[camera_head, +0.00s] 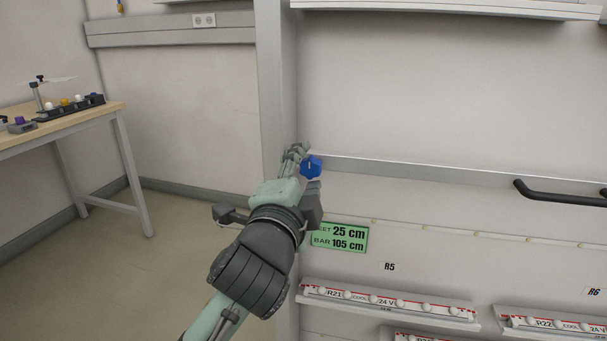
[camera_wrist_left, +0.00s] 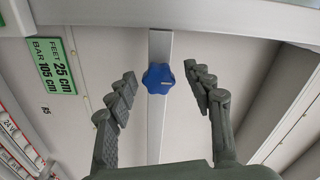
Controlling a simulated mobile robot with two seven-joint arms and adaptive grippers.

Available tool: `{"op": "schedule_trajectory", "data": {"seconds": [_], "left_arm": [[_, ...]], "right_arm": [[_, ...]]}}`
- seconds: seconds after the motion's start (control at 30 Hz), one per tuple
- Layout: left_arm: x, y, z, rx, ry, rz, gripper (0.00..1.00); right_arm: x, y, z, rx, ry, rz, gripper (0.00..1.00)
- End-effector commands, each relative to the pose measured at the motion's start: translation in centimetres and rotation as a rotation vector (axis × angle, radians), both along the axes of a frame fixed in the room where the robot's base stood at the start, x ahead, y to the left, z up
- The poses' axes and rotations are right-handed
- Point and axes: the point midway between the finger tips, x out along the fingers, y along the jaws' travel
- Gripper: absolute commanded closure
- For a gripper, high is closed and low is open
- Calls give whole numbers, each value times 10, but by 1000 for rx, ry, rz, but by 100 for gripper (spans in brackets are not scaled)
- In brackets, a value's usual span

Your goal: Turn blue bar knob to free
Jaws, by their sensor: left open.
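The blue knob (camera_head: 311,167) sits on the left end of a horizontal metal bar on the white rack, just above the green label. In the left wrist view the blue knob (camera_wrist_left: 158,78) is a lobed star with a small pale mark, seen between my fingers and beyond them. In the left wrist view my left gripper (camera_wrist_left: 160,80) is open, with a finger on each side of the knob and visible gaps. I cannot tell how far the fingertips are from it. My right gripper is not in view.
A green label (camera_head: 340,237) reads "FEET 25 cm, BAR 105 cm". The metal bar (camera_head: 420,175) runs right, with a black handle (camera_head: 560,195). A wooden table (camera_head: 75,120) stands at left, with free floor between.

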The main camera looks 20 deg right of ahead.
Motion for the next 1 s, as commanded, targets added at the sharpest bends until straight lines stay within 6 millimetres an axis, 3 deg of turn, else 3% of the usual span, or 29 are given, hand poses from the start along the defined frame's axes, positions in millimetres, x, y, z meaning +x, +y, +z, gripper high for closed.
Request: {"op": "schedule_trajectory", "data": {"seconds": [0.17, 0.6, 1.0], "left_arm": [[-15, 8, -1, 0, 1, 0, 48], [-90, 52, 0, -1, -1, -1, 48], [-104, 60, 0, -1, -1, -1, 48]], "right_arm": [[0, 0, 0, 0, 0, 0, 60], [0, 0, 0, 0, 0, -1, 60], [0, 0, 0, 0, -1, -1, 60]]}}
